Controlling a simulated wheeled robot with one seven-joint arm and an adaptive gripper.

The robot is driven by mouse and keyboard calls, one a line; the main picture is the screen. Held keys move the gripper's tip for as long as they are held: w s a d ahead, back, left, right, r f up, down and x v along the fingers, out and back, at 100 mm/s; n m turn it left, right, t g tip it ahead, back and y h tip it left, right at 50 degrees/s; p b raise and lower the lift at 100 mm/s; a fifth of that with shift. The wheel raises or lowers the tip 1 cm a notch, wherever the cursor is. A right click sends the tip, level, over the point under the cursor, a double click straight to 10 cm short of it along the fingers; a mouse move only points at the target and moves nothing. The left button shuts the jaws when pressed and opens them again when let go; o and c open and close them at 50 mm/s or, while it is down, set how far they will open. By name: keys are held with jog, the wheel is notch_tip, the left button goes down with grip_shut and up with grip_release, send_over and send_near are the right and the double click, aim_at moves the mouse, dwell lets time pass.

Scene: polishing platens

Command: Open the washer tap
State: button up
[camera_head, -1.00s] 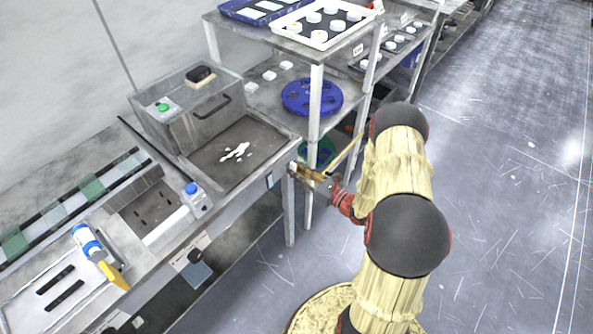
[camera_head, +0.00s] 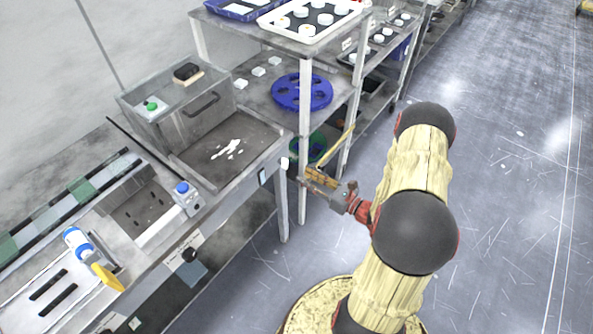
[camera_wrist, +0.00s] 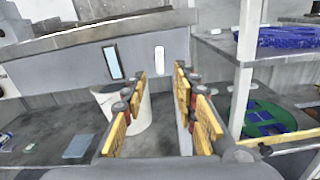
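I cannot make out for certain which part is the washer tap. A metal basin unit (camera_head: 250,124) stands at the counter's far end, with a dark tray and white residue in it. On its front panel are a small white oblong fitting (camera_wrist: 159,60) and a narrow pale-blue window (camera_wrist: 113,62); the fitting also shows in the head view (camera_head: 284,163). My gripper (camera_head: 312,178) hangs to the right of this panel, beside the rack post. In the wrist view its yellow-padded fingers (camera_wrist: 160,88) are apart, empty and pointing towards the panel, touching nothing visible.
A white bucket (camera_wrist: 138,112) stands below the panel, partly behind the left finger. A rack post (camera_wrist: 243,85) and a green round item (camera_wrist: 268,118) are on the right. A blue-capped device (camera_head: 186,198) and a blue-and-white bottle (camera_head: 77,243) are on the counter. Floor on the right is clear.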

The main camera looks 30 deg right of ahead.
jog(key=v, duration=0.3)
jog(key=shift+s+d, duration=0.1)
jog(key=shift+s, duration=0.15)
dwell(0.4)
